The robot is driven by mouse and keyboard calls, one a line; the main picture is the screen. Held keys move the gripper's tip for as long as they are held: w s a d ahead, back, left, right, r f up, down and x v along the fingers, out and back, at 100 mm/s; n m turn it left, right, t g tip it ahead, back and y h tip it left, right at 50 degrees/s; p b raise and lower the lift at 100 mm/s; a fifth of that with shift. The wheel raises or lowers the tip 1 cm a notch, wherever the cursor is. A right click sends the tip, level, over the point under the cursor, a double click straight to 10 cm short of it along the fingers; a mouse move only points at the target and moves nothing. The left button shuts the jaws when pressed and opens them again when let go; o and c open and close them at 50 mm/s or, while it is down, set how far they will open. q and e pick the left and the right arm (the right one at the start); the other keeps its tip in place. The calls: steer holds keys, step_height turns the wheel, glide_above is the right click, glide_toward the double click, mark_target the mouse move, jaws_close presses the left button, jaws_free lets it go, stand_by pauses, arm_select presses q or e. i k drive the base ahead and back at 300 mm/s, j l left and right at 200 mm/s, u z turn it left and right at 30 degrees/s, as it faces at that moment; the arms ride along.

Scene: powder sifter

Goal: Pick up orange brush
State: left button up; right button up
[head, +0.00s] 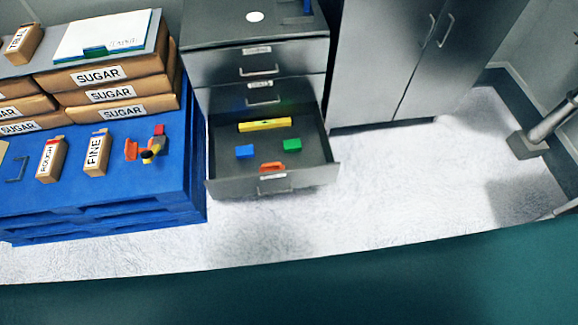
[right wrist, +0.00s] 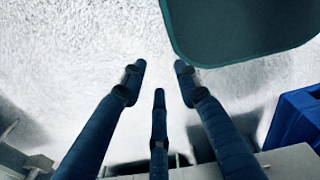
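A small orange item (head: 272,167), which looks like the orange brush, lies in the open bottom drawer (head: 325,168) near its front panel. A blue item (head: 245,152) and a green item (head: 292,145) lie just behind it, and a yellow bar (head: 264,124) lies farther back. Another orange object (head: 131,149) lies on the blue pallet; I cannot tell its exact shape. My right gripper (right wrist: 158,77) shows in the right wrist view with its three fingers spread and nothing between them, above the pale floor. My left gripper is in neither view.
The blue pallet (head: 196,165) stands left of the drawer, bearing sugar sacks (head: 100,74) and packets marked ROUGH (head: 50,160) and FINE (head: 96,153). A grey cabinet (head: 385,60) stands behind right. The pale floor (head: 430,175) right of the drawer is clear.

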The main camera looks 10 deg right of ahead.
mark_target(272, 169)
steer(key=i+j+z, duration=0.15)
steer(key=j, duration=0.4)
steer(key=i+j+z, duration=0.2)
steer(key=j, duration=0.35)
steer(key=i+j+z, duration=0.15)
steer(key=j, duration=0.4)
steer(key=j+z, duration=0.15)
steer(key=j, duration=0.4)
